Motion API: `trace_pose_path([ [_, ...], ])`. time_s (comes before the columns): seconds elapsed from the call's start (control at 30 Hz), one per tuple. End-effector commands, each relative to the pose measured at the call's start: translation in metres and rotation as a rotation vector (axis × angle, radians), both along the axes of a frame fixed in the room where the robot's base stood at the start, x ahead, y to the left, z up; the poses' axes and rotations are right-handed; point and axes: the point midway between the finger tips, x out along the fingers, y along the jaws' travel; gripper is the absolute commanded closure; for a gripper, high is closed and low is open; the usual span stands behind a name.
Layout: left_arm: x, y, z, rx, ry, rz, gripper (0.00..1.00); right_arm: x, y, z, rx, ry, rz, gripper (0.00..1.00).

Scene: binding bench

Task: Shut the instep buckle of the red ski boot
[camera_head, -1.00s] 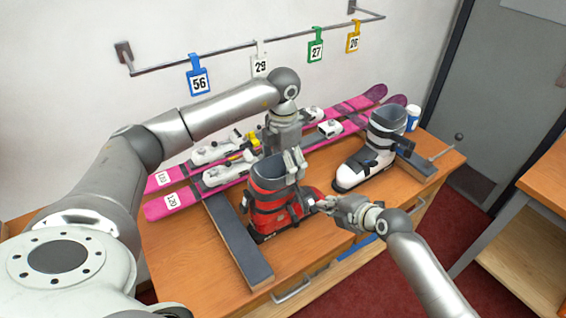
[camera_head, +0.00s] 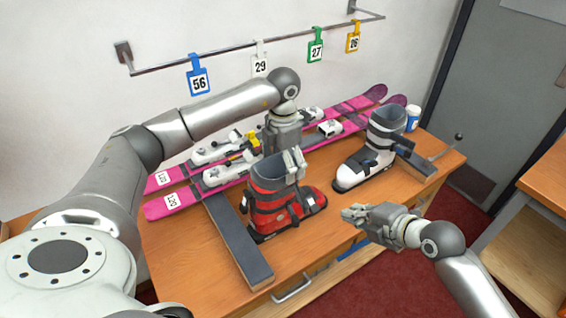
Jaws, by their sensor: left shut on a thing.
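The red ski boot (camera_head: 270,199), with a dark grey liner and dark straps, stands upright on the bench, its toe to the right. My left gripper (camera_head: 294,164) comes down from behind and is shut on the upper rim of its cuff. The instep buckle lies on the lower front part of the boot; it is too small here to tell its lever's position. My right gripper (camera_head: 350,214) is to the right of the boot's toe, apart from it and near the bench's front edge. Its fingers are too small to tell whether they are open.
A white and black boot (camera_head: 352,174) stands to the right. Pink skis (camera_head: 174,204) with bindings lie behind the boots. A dark bar (camera_head: 238,238) lies left of the red boot. Numbered tags hang on a wall rail.

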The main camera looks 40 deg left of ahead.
Motion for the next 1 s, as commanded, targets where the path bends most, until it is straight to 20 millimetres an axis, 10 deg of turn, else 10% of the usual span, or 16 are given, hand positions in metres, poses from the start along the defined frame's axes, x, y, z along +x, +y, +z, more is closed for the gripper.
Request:
trace_pose_path([
  [0.2,0.001,0.0,0.001,-0.001,-0.003,0.0,0.7,0.0,0.0,0.0,0.0,0.0,0.0,1.0],
  [0.23,0.001,0.0,0.001,-0.001,-0.003,0.0,0.08,0.0,0.0,0.0,0.0,0.0,0.0,1.0],
  [0.3,0.001,0.0,0.001,-0.001,-0.003,0.0,0.0,0.0,0.0,0.0,0.0,0.0,0.0,1.0],
  [0.73,0.001,0.0,0.005,-0.001,-0.002,0.0,0.0,0.0,0.0,0.0,0.0,0.0,0.0,1.0],
  [1.0,0.001,0.0,0.053,0.0,-0.006,0.0,0.0,0.0,0.0,0.0,0.0,0.0,0.0,1.0],
])
